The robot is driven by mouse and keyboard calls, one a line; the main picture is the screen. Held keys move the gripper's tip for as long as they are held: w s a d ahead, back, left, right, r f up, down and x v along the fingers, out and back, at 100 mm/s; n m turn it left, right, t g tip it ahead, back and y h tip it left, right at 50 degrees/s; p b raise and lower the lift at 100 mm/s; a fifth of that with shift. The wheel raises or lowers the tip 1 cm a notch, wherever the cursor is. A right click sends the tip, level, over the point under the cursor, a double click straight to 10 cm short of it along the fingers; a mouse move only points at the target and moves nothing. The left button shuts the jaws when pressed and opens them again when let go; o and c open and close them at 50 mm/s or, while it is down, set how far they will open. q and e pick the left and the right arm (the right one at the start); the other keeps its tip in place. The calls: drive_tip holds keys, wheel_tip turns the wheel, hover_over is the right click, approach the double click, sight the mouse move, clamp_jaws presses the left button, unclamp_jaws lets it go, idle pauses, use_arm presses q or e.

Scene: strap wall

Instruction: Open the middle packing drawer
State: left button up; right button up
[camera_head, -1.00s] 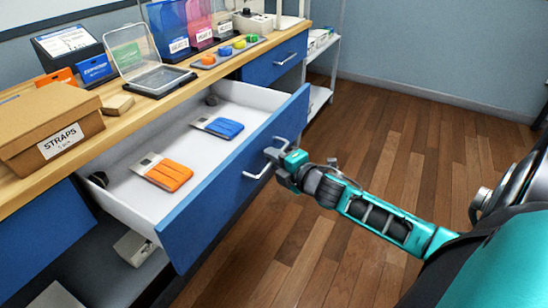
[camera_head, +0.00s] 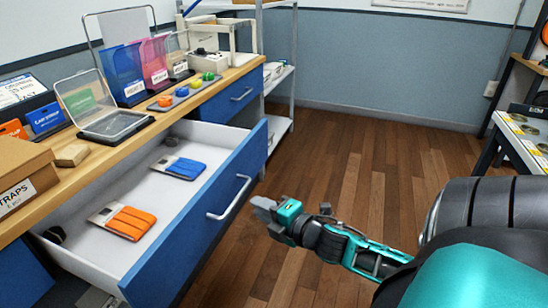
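The middle packing drawer (camera_head: 205,225) is pulled well out of the bench. Its blue front carries a silver bar handle (camera_head: 231,200), and its white inside is exposed. An orange strap pack (camera_head: 130,221) and a blue strap pack (camera_head: 184,167) lie flat inside. My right gripper (camera_head: 262,207) is just right of the handle, apart from it, over the floor. Nothing shows in its grip, but its small fingertips do not show clearly whether they are open. My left gripper is out of view.
The wooden bench top (camera_head: 160,122) holds a clear-lidded case (camera_head: 115,125), a cardboard box (camera_head: 22,180) and colored bins. A shut blue drawer (camera_head: 226,105) is beyond the open one. A metal shelf stands farther back. The wood floor (camera_head: 345,165) is clear; a table (camera_head: 524,145) stands at right.

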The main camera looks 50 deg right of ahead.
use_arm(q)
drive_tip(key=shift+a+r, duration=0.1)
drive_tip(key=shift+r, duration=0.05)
use_arm(e)
drive_tip(key=shift+s+r, duration=0.2)
drive_tip(key=shift+s, duration=0.75)
drive_tip(key=shift+s+r, duration=0.15)
drive_tip(key=shift+s, duration=0.8)
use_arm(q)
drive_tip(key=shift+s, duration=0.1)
use_arm(e)
drive_tip(key=shift+a, duration=0.1)
use_arm(q)
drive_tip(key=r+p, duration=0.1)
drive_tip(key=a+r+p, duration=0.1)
drive_tip(key=p, duration=0.1)
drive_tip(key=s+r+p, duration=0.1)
drive_tip(key=p, duration=0.1)
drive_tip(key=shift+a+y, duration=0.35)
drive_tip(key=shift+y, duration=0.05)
use_arm(e)
drive_tip(key=s+a+f+m+g+y, duration=0.1)
drive_tip(key=s+a+f+m+g, duration=0.1)
drive_tip(key=a+m, duration=0.6)
drive_tip(key=s+a+f+m+g+y, duration=0.1)
drive_tip(key=s+a+f+m+g, duration=0.2)
drive_tip(key=a+f+m, duration=0.4)
drive_tip(key=s+a+m, duration=0.1)
drive_tip(key=a, duration=0.4)
drive_tip(key=shift+s, duration=0.35)
